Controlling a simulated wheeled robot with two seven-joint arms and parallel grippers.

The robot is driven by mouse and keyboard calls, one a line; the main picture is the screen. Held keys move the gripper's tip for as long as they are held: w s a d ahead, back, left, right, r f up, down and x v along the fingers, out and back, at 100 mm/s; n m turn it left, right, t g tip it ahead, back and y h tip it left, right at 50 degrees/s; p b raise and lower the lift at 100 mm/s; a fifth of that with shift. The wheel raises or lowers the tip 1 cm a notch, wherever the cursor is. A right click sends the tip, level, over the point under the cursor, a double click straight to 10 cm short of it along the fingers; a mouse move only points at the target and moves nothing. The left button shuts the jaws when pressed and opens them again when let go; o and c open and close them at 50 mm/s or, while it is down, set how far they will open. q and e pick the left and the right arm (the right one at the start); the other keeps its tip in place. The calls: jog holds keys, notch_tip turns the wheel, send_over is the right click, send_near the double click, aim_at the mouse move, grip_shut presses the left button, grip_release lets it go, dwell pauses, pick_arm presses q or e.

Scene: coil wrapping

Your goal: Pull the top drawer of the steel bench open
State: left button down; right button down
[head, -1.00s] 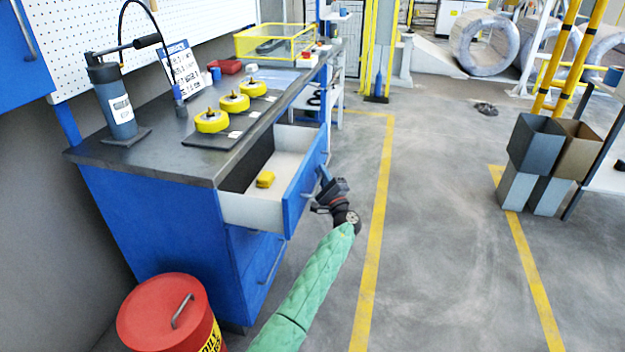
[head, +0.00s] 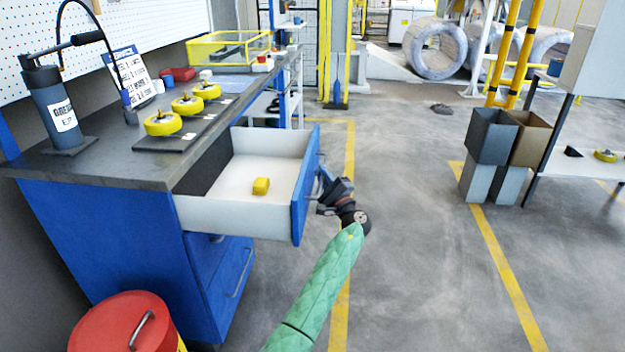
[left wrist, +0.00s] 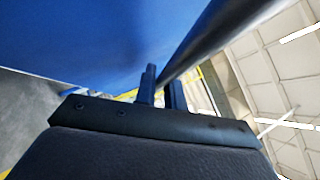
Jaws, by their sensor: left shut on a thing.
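The top drawer (head: 188,217) of the blue steel bench (head: 110,240) stands well open. My left gripper (head: 323,188) is at the outer side of the blue drawer front (head: 306,190), shut on the drawer's handle. In the left wrist view the dark handle bar (left wrist: 205,40) passes between the two fingers (left wrist: 160,90), beside the blue drawer front (left wrist: 90,45). The fingertips are small and partly hidden in the head view. My right gripper is not in view.
A red drum (head: 122,325) stands at the bench's near end. On the bench top are a grease pump (head: 52,115), several yellow reels (head: 187,104) and a yellow wire basket (head: 228,48). Open floor (head: 410,220) lies to the right, before grey and brown bins (head: 492,135).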

pick_arm(q)
jog(key=shift+d, duration=0.45)
jog(key=c, duration=1.8)
grip_release()
jog(key=shift+o, duration=0.2)
jog(key=shift+s, duration=0.1)
jog(key=v, duration=0.7)
jog(key=shift+s+d+f+b, duration=0.15)
jog(key=shift+s+f+b, duration=0.05)
jog(key=shift+b, duration=0.2)
